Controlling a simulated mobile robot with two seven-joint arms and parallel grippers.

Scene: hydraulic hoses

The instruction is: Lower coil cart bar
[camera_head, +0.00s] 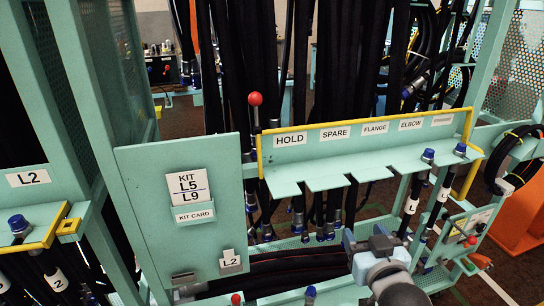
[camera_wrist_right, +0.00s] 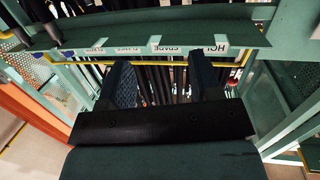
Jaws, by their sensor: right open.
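A yellow bar (camera_head: 365,121) runs along the top of the label strip on the green rack, with a leg going down at its right end. In the right wrist view a yellow bar (camera_wrist_right: 262,63) shows beyond the labelled shelf, with the picture upside down. I cannot tell which bar the task means. My right gripper (camera_head: 366,243) is below the notched shelf, apart from the yellow bar. In the wrist view its two fingers (camera_wrist_right: 167,80) are spread with nothing gripped between them. My left gripper is not in view.
The notched shelf (camera_head: 350,170) overhangs near my right gripper. A red-knobbed lever (camera_head: 255,99) stands left of it. A kit panel (camera_head: 190,205) is at left, and another yellow bar (camera_head: 45,238) is by L2. Hoses (camera_head: 335,80) hang behind. An orange stand (camera_head: 515,215) is at right.

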